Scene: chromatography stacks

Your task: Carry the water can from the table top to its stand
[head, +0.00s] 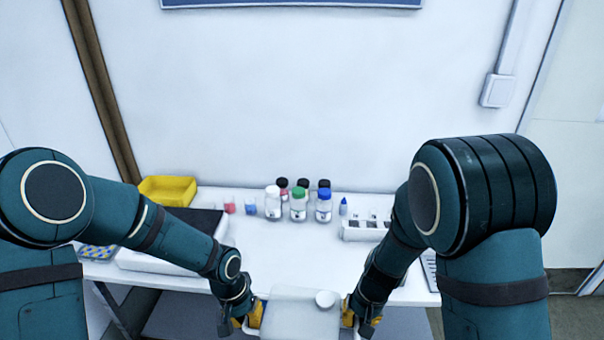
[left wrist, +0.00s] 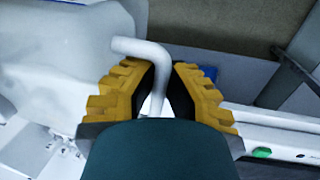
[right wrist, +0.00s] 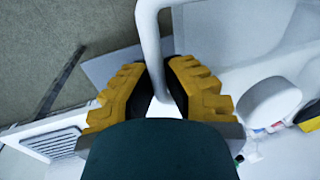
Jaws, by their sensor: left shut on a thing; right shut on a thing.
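The water can (head: 300,315) is a translucent white container with a round white cap (head: 325,299). It is at the bottom of the head view, in front of the table's front edge, between my two grippers. My left gripper (head: 250,318) is shut on the can's left handle, a bent white bar (left wrist: 150,50). My right gripper (head: 352,318) is shut on the right handle, a white bar (right wrist: 152,45). The can's body also shows in the left wrist view (left wrist: 60,50) and its cap in the right wrist view (right wrist: 268,102). Its underside is hidden. I cannot make out the stand.
The table's middle front is clear. A wall stands behind.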

